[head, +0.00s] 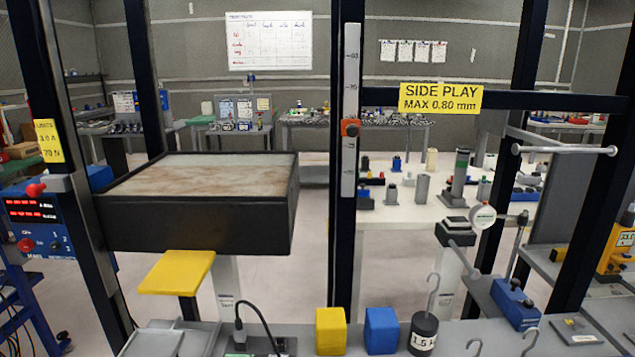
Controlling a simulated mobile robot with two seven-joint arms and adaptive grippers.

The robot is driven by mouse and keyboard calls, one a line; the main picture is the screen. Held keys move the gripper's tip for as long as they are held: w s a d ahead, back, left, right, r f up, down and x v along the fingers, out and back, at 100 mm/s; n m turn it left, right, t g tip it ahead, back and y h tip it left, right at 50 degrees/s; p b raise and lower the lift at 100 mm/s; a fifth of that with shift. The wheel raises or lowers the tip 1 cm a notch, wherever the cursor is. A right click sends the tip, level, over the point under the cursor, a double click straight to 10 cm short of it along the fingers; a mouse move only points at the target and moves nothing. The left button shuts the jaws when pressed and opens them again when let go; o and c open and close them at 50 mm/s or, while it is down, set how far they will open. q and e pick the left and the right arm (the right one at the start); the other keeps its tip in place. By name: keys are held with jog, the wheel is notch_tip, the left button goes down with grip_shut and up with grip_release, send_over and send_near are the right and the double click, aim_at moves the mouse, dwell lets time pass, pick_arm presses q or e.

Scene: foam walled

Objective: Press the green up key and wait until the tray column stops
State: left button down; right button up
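The tray (198,224) is a deep black box with a worn, rust-stained light top surface, held level between dark uprights at the left. A vertical scale (351,65) with an orange pointer (350,127) runs down the middle upright. I cannot make out a green up key. At the bottom edge a small dark unit with a black cable (265,325) shows a bit of green (239,355), cut off and too small to identify. Neither of my grippers is in view.
A blue control box (35,225) with red displays is at far left. A yellow plate (176,272) sits below the tray. On the front bench stand a yellow block (331,331), a blue block (381,331) and a hooked weight (423,335). A yellow sign (440,98) hangs right.

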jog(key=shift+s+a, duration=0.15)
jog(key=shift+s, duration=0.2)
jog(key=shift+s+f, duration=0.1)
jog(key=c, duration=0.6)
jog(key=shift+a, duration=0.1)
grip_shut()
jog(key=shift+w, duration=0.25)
